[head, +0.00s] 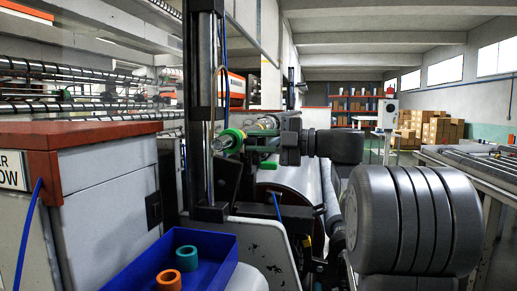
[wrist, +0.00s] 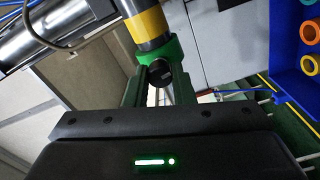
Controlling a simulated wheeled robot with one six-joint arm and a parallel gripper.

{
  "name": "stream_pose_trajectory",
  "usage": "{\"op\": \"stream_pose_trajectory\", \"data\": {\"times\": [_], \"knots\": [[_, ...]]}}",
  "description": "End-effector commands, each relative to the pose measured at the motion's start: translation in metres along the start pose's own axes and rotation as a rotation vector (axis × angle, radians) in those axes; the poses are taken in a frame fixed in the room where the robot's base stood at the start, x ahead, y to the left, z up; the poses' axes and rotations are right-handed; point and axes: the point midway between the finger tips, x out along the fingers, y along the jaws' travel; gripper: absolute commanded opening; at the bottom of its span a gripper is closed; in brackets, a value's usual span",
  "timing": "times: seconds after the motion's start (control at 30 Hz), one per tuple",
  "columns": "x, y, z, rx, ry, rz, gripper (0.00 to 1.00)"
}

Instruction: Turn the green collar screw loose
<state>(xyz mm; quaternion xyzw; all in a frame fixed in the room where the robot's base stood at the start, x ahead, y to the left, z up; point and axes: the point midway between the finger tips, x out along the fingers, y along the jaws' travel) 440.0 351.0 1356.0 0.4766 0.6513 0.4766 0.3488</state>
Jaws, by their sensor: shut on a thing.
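The green collar (wrist: 172,48) sits around the end of a silver shaft (wrist: 135,8) with a yellow band (wrist: 149,24), at the top middle of the wrist view. Its dark round screw head (wrist: 160,72) faces me. My gripper (wrist: 159,82) has its two green fingers on either side of the screw head and is shut on it. In the head view my gripper (head: 262,148) reaches in from the right to the shaft end, beside the green collar (head: 234,134). The screw itself is hidden by the fingers there.
A dark upright post (head: 208,110) stands left of the collar. A blue bin (head: 205,247) below holds a teal ring (head: 187,257) and an orange ring (head: 169,280). A red-topped cabinet (head: 110,180) is at left. A large roller (head: 290,178) lies below my gripper.

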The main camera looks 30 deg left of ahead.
Motion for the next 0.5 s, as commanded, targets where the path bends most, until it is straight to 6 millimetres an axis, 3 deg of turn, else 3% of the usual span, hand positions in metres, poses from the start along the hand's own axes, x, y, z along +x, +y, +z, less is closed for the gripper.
{"op": "stream_pose_trajectory", "data": {"times": [0.5], "knots": [[-0.0001, -0.0046, 0.0017, -0.487, 0.000, 0.000, 0.00]]}}
